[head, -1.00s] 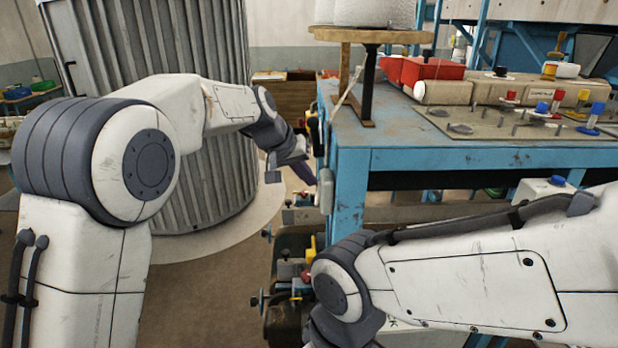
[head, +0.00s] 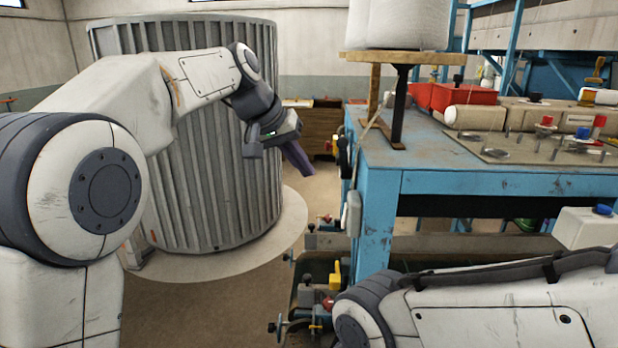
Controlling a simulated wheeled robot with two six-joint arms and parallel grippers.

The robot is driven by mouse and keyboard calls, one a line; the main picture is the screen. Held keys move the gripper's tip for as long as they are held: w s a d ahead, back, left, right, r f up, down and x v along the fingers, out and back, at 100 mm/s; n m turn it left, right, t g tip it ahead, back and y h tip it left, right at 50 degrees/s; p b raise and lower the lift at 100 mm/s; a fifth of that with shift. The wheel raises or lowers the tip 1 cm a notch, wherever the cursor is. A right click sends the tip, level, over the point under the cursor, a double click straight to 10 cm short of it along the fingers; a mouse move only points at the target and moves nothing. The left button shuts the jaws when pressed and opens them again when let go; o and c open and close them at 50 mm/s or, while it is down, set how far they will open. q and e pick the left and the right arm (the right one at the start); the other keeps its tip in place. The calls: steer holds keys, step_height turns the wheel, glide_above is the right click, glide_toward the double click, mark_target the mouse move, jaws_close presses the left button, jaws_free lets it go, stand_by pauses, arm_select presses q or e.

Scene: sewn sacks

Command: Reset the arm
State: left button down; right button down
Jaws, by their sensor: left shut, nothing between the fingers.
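My left arm, white with dark joints, reaches in from the left in the head view. Its gripper (head: 299,158) hangs in front of the right side of the grey ribbed cylinder (head: 180,150), pointing down and to the right. The gripper is shut and empty, in the air to the left of the blue workbench (head: 480,184) and apart from it. My right arm (head: 490,305) lies across the lower right of the view. Its gripper is outside the picture.
On the bench are a wooden stand (head: 405,58) with white rolls, a red bin (head: 455,96) and a metal plate (head: 530,148) with knobs. Machine parts with a yellow fitting (head: 336,274) sit low beside the bench. Open floor (head: 200,310) lies in front of the cylinder.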

arm_select(q)
steer(key=s+a+f+m+g+y+b, duration=0.2)
steer(key=s+f, duration=1.1)
steer(key=s, duration=0.4)
steer(key=s+a+f+m+g+y+b, duration=0.1)
steer(key=s+a+f+m+g+y, duration=0.1)
steer(key=s+f, duration=1.1)
steer(key=s+a, duration=0.1)
steer(key=s, duration=0.4)
steer(key=shift+s+f+m+y+b, duration=0.15)
steer(key=shift+m+y+b, duration=0.15)
steer(key=shift+b, duration=0.1)
steer(key=shift+a, duration=0.1)
